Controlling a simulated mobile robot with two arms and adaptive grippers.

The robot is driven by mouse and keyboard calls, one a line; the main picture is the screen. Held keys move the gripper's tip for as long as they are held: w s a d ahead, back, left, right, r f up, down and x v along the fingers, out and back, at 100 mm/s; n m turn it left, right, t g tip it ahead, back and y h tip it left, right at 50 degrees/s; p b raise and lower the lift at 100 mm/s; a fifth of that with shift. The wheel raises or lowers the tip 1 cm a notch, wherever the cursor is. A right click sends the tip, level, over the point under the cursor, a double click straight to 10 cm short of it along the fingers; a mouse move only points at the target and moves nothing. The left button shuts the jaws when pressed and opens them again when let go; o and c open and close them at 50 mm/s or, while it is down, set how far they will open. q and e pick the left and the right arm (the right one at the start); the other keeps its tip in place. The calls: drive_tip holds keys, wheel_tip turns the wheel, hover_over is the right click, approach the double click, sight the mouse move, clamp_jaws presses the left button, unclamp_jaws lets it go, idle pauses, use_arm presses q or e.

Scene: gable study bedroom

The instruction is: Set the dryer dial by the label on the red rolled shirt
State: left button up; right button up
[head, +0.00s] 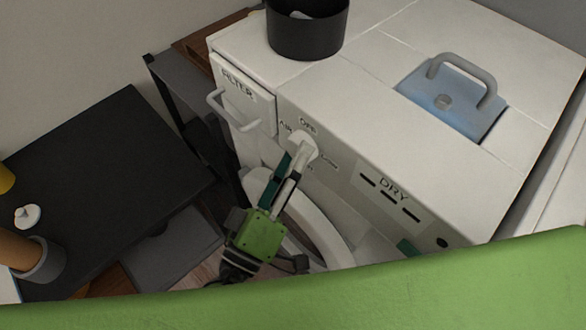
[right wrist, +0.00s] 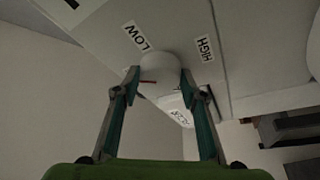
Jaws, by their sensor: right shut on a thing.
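The white dryer (head: 365,65) stands at the centre right of the head view. Its white dial (head: 302,146) is on the sloping front panel, with OFF above it and AIR to its left; other labels there are too small or covered. My right gripper (head: 291,165) is shut on the dial, coming from below. In the right wrist view the fingers (right wrist: 160,78) sit on both sides of the round dial (right wrist: 160,64), between the LOW label (right wrist: 135,36) and the HIGH label (right wrist: 205,49). A small red mark shows on the dial. The red rolled shirt and my left gripper are not in view.
A FILTER drawer (head: 244,106) with a handle is left of the dial. A black pot (head: 307,28) and a blue panel with a grey handle (head: 450,100) are on the dryer top. A black table (head: 100,180) stands left, holding a white knob-like object (head: 27,216).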

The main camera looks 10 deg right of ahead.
drive_tip(key=shift+r+m+b, duration=0.15)
drive_tip(key=shift+m+b, duration=0.15)
drive_tip(key=shift+r, duration=0.1)
drive_tip(key=o, duration=1.1)
drive_tip(key=shift+w, duration=0.1)
drive_tip(key=shift+o, duration=0.2)
